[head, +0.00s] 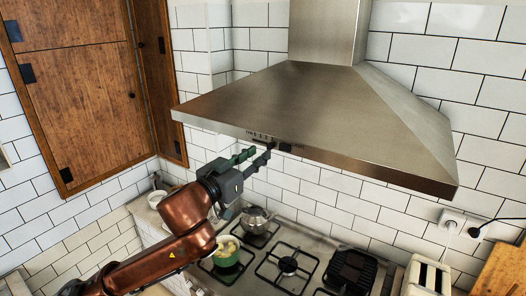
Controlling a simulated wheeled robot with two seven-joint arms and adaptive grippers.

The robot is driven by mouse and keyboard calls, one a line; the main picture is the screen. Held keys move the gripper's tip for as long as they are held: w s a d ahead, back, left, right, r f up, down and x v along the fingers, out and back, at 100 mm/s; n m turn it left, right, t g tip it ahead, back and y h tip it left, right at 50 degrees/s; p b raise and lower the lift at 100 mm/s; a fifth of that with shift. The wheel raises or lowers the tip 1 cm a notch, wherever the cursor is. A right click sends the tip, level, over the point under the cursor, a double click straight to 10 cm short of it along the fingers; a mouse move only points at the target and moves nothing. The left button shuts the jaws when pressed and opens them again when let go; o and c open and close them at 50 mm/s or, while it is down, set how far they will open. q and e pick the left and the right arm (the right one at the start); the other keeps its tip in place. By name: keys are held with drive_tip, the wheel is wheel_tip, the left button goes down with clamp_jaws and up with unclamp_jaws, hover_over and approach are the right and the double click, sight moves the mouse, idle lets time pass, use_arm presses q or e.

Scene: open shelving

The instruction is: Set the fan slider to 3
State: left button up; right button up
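The steel range hood (300,105) hangs over the stove. A small marked control strip (260,136) sits on the lower front edge of the hood, with a small dark piece (285,147) just right of it. The numbers and the slider's setting are too small to read. My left gripper (260,151) is just below and in front of the strip. Its two fingers are apart with nothing seen between them. I cannot tell whether a fingertip touches the slider. My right gripper is not in view.
Below are a gas stove (288,266), a green pot (226,252) and a kettle (256,219). A toaster (428,277) stands at the lower right, near a wall socket (452,222). Wooden cabinets (85,90) are at the left. The space below the hood's right side is free.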

use_arm(q)
drive_tip(key=shift+v, duration=1.6)
drive_tip(key=shift+w+f, duration=0.1)
